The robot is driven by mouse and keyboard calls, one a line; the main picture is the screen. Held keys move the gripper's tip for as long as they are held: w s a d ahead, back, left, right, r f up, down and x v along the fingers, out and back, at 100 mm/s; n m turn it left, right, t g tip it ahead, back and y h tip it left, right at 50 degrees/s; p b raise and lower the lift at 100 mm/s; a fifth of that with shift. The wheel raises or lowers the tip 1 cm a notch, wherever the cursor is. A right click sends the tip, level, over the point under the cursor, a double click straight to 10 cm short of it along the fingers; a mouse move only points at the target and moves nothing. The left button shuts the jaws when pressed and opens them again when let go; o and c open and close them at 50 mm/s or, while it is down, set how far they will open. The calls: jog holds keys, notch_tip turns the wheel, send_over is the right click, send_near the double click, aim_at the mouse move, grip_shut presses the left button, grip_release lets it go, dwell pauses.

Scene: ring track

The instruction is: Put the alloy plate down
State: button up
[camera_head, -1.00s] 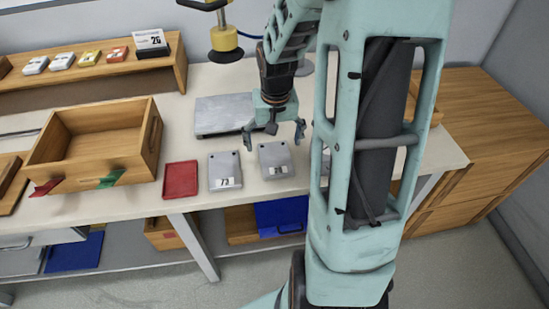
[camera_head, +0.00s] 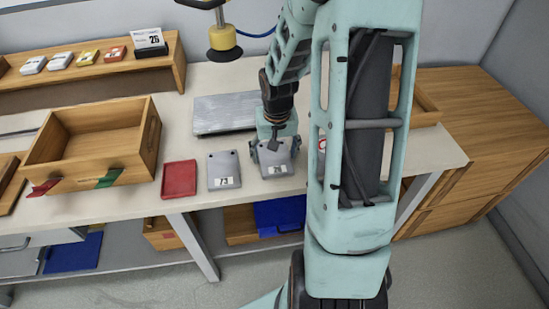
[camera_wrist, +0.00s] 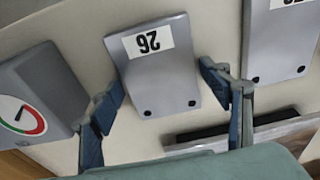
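A grey plate numbered 26 (camera_head: 278,168) lies flat on the bench; it also shows in the wrist view (camera_wrist: 155,75). A like grey plate numbered 73 (camera_head: 223,168) lies to its left, and part of it shows at the right of the wrist view (camera_wrist: 278,45). I cannot tell by sight which one is the alloy plate. My gripper (camera_head: 275,150) is low over plate 26. In the wrist view my gripper (camera_wrist: 165,85) has one finger on either side of that plate, with gaps showing, so it is open and holds nothing.
A red tray (camera_head: 179,180) lies left of plate 73. A flat metal slab (camera_head: 222,112) lies behind the plates, and an open wooden box (camera_head: 150,135) stands at left. A grey device with a dial (camera_wrist: 35,95) is beside plate 26. A yellow-based fixture (camera_head: 224,42) is at the back.

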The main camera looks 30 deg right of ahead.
jog(key=c, duration=1.5)
jog(key=shift+c, duration=0.6)
jog(key=shift+r, duration=0.1)
